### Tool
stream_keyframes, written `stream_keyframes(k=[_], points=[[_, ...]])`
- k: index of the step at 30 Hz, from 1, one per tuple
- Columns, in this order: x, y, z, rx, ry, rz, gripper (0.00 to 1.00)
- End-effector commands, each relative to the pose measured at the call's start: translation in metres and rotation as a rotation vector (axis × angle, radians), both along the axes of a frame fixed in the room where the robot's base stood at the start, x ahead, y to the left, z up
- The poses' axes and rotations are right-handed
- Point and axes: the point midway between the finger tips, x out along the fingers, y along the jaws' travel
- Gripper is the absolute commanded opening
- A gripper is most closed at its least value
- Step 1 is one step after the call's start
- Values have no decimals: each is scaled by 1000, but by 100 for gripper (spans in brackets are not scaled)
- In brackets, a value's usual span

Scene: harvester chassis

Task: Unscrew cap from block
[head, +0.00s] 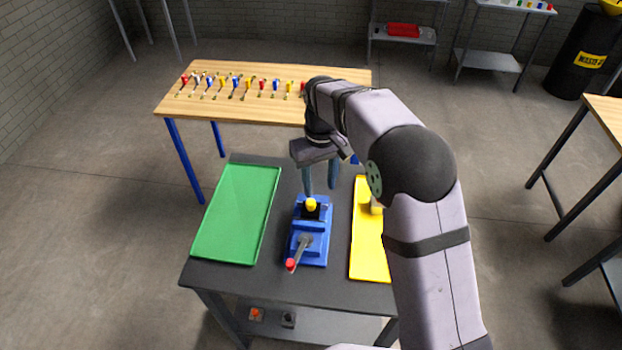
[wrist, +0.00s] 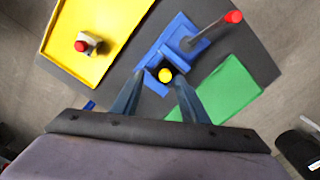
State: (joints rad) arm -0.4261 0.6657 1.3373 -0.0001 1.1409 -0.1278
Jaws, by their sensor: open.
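A yellow cap (head: 311,204) sits on a dark block (head: 318,213) held in a blue vise (head: 308,249) on the dark table. In the wrist view the yellow cap (wrist: 165,75) shows round, from above, with little of the dark block around it. My gripper (head: 320,192) hangs above the vise with its fingers apart. In the wrist view my gripper (wrist: 160,80) has one finger on each side of the cap's line of sight, empty. I cannot tell its exact height over the cap.
A green tray (head: 238,215) lies left of the vise and a yellow tray (head: 368,245) right of it. A red-topped white object (wrist: 82,45) stands in the yellow tray. The vise's red-tipped handle (head: 291,264) sticks out toward the front. A wooden table (head: 250,112) with several small objects stands behind.

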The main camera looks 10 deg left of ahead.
Motion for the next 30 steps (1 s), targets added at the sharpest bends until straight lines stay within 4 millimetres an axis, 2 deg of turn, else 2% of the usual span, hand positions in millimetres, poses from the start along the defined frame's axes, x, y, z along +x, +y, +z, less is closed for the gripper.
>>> stream_keyframes(k=[1,5,14,30], points=[[3,8,-2,0,0,17,40],[7,20,-3,0,0,40,40],[8,23,-7,0,0,45,40],[7,22,-64,0,1,44,40]])
